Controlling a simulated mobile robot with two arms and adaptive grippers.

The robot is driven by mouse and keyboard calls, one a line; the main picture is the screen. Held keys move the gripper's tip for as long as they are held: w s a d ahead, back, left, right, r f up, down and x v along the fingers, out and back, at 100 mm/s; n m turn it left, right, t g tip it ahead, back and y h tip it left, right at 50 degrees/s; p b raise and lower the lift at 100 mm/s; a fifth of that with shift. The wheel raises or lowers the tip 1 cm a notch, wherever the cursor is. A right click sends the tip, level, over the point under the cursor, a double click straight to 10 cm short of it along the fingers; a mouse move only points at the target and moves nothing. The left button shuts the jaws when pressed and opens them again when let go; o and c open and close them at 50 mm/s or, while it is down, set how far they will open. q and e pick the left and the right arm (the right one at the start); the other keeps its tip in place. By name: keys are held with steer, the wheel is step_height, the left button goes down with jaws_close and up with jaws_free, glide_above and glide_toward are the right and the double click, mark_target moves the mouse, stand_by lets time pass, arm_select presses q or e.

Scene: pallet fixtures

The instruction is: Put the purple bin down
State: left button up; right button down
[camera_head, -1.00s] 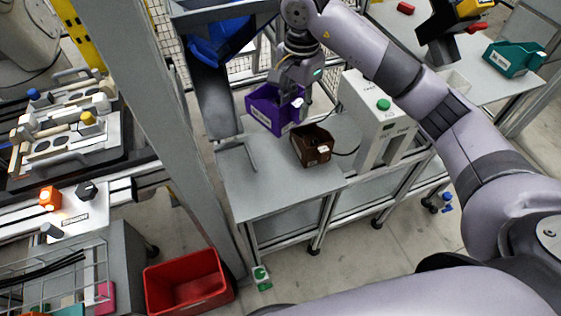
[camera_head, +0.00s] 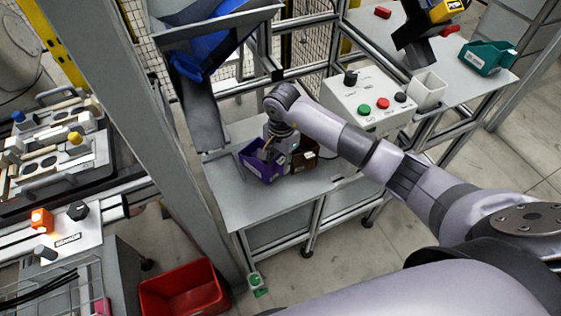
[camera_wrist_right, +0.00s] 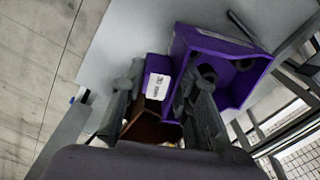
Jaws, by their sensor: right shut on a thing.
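The purple bin (camera_head: 252,169) is at the small grey table (camera_head: 225,196), to the left of a brown bin (camera_head: 305,158). My right gripper (camera_head: 268,153) is above it and shut on its wall. In the right wrist view, the fingers of my right gripper (camera_wrist_right: 163,100) stand on either side of the purple bin's (camera_wrist_right: 240,50) wall, which carries a white label. The brown bin (camera_wrist_right: 150,130) shows partly behind the fingers there. I cannot tell whether the purple bin's base touches the table. My left gripper is not in view.
A control box (camera_head: 350,100) with coloured buttons stands behind the brown bin. A blue chute (camera_head: 190,66) rises at the back left. A red crate (camera_head: 185,290) is on the floor. The table's front left is clear.

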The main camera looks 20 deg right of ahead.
steer(key=shift+f, duration=0.65)
steer(key=shift+f, duration=0.15)
steer(key=c, duration=1.2)
jaws_free()
steer(key=shift+c, duration=0.2)
